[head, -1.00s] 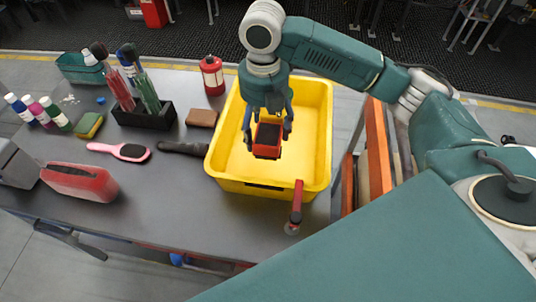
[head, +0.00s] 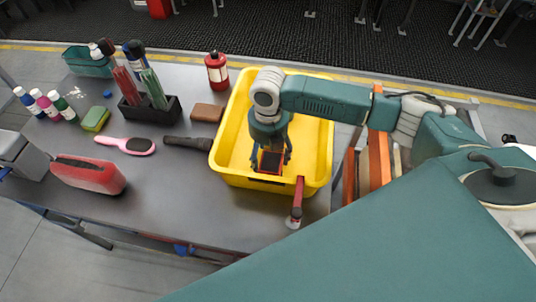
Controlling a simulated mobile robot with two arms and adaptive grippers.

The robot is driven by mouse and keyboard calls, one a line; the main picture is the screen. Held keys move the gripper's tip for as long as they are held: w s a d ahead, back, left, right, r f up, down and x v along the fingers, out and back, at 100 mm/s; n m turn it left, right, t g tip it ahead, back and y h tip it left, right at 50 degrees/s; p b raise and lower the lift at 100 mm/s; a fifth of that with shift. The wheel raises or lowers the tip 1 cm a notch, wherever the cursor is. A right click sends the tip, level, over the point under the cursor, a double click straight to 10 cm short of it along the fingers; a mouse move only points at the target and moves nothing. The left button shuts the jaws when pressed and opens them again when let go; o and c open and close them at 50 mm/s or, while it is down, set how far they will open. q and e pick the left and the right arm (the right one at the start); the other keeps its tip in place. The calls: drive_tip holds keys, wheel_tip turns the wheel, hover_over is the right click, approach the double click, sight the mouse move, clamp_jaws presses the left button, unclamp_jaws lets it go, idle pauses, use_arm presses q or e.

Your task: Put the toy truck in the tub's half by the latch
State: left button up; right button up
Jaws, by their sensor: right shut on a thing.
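The toy truck (head: 271,161), red with a dark bed, is held in my right gripper (head: 271,152). The gripper is shut on it and points down inside the yellow tub (head: 322,130). The truck is in the near part of the tub, close behind the front wall; I cannot tell whether it touches the floor. A red bar with a pale round end (head: 297,200) stands at the front right of the tub and overlaps its rim; it may be the latch. No divider shows in the tub. My left gripper is not in view.
Left of the tub lie a dark brush or handle (head: 187,143), a brown block (head: 208,113) and a pink hairbrush (head: 126,145). A red bottle (head: 217,73) stands behind. A black holder with upright items (head: 150,111) is farther left. The table's front middle is clear.

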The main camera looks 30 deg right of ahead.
sight(268, 151)
drive_tip(key=o, duration=1.3)
drive_tip(key=shift+f, duration=0.1)
wheel_tip(268, 151, up, 12)
drive_tip(key=b, duration=0.2)
drive_tip(key=shift+f+b, duration=0.25)
drive_tip(key=shift+b, duration=0.15)
drive_tip(key=shift+r, duration=0.45)
